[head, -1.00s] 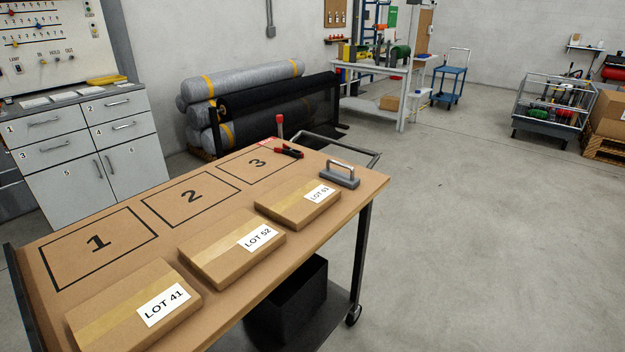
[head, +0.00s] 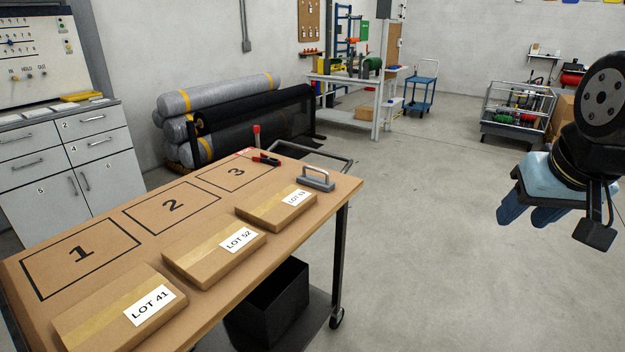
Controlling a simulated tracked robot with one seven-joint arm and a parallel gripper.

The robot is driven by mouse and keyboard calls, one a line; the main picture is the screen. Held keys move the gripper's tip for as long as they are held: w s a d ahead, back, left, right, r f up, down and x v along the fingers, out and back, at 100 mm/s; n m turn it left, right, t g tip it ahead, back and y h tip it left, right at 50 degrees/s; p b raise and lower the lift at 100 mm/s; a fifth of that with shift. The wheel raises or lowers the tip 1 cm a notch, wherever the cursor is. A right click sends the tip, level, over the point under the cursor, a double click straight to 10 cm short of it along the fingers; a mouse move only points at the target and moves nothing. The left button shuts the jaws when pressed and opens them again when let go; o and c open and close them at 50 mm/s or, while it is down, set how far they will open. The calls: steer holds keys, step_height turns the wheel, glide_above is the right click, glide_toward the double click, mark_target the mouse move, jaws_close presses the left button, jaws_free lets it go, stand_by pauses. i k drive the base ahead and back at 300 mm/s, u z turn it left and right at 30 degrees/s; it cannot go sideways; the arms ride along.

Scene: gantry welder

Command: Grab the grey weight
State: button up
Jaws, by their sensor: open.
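The grey weight (head: 316,182) is a flat grey block with a raised bar handle. It stands upright at the far right corner of the wooden table (head: 330,205), just beyond the LOT 53 box. My gripper (head: 533,216) hangs over open floor at the right of the head view, well to the right of the weight and apart from it. Its blue fingers point down and left, open, with nothing seen between them.
Cardboard boxes LOT 41 (head: 120,310), LOT 52 (head: 215,255) and LOT 53 (head: 277,208) lie along the table's near side. A black bin (head: 268,305) sits on the shelf below. Floor right of the table is clear.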

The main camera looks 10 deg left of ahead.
mark_target(326, 185)
steer(key=i, duration=0.9)
steer(key=z, duration=0.05)
